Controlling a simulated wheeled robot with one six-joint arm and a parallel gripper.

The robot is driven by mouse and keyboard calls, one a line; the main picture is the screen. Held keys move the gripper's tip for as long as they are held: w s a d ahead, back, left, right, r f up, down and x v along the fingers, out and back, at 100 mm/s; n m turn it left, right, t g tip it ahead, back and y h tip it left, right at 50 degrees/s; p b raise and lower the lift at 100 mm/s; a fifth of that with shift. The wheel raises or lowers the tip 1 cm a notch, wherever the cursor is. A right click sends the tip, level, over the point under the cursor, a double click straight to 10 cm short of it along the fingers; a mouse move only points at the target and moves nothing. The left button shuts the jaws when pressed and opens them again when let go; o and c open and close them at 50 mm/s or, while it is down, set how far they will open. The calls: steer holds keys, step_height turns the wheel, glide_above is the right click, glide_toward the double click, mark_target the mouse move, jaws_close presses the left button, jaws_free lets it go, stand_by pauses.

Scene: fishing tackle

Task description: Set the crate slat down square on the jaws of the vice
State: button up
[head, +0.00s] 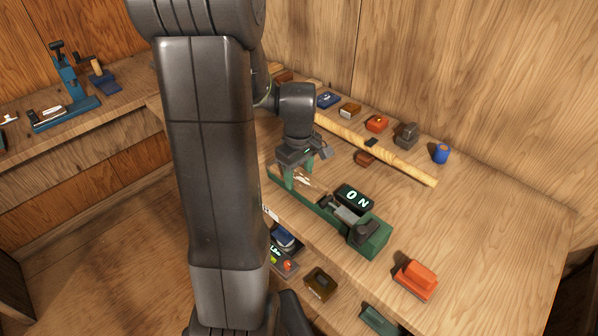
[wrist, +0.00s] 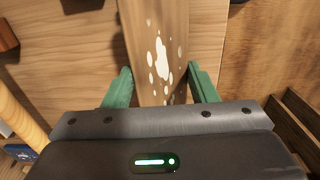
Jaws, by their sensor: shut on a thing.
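My gripper (head: 301,172) is shut on the crate slat (head: 307,183), a brown wooden strip with white paint splashes. In the wrist view the slat (wrist: 160,45) runs away from me between the two green fingers of my gripper (wrist: 163,86). The long green vice (head: 374,237) lies along the front of the bench, with its screw and dark end at the lower right. My gripper and the slat are at its upper left part in the head view. Whether the slat touches the vice jaws I cannot tell; my fingers partly hide that spot.
A black block reading "ON" (head: 354,197) is beside the vice. A pale wooden rod (head: 390,158) lies behind, with several small blocks and a blue cup (head: 441,153). An orange-red object (head: 416,279) is near the front edge. The bench's right side is clear.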

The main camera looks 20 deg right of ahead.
mark_target(299, 177)
steer(key=shift+f+b, duration=0.3)
steer(key=shift+f, duration=0.15)
steer(key=o, duration=1.1)
step_height(299, 177, up, 14)
step_height(299, 177, down, 14)
steer(key=shift+r, duration=0.1)
steer(key=shift+r+p, duration=0.3)
